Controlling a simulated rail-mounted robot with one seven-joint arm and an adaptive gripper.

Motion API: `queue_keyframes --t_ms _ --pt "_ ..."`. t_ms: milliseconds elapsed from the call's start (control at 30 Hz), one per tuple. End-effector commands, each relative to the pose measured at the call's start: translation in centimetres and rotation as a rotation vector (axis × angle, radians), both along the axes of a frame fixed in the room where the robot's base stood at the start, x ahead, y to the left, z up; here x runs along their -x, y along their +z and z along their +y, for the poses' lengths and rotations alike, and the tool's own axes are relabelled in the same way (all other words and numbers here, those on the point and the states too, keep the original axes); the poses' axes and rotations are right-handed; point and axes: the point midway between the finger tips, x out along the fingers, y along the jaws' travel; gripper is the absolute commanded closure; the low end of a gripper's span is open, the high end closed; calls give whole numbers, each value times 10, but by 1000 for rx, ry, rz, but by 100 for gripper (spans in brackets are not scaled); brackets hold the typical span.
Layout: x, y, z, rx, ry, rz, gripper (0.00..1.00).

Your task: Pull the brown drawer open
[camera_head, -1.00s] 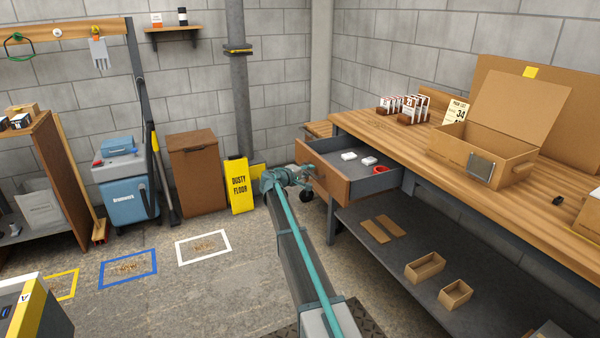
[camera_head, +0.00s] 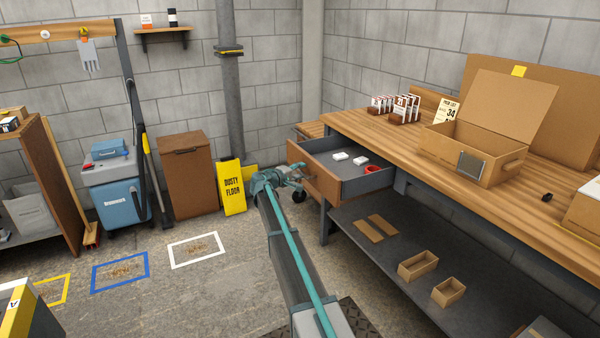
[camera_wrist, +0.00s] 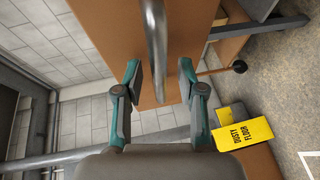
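The brown drawer (camera_head: 314,183) under the workbench stands pulled out, with its grey inside showing in the head view. My gripper (camera_head: 298,175) is at the outer face of the drawer front. In the wrist view, the brown front panel (camera_wrist: 100,22) and its metal bar handle (camera_wrist: 154,30) are close ahead. My gripper's two fingers (camera_wrist: 160,80) are apart, with the handle's end between them and gaps on both sides. Whether a finger touches the handle cannot be told.
The workbench top (camera_head: 400,130) holds an open cardboard box (camera_head: 455,150). A lower shelf (camera_head: 380,265) carries small cardboard trays. A yellow floor sign (camera_head: 232,186) and a brown bin (camera_head: 186,175) stand left of the drawer.

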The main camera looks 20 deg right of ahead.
Motion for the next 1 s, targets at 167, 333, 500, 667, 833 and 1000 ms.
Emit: queue_keyframes --t_ms 167,333,500,667,833,1000 --pt "13 5 22 0 2 0 61" --pt "29 11 51 -1 3 -1 61" --pt "42 16 77 0 2 0 61" --pt "50 19 93 0 1 0 61" --pt "53 21 99 0 1 0 61" --pt "53 21 100 0 0 0 61"
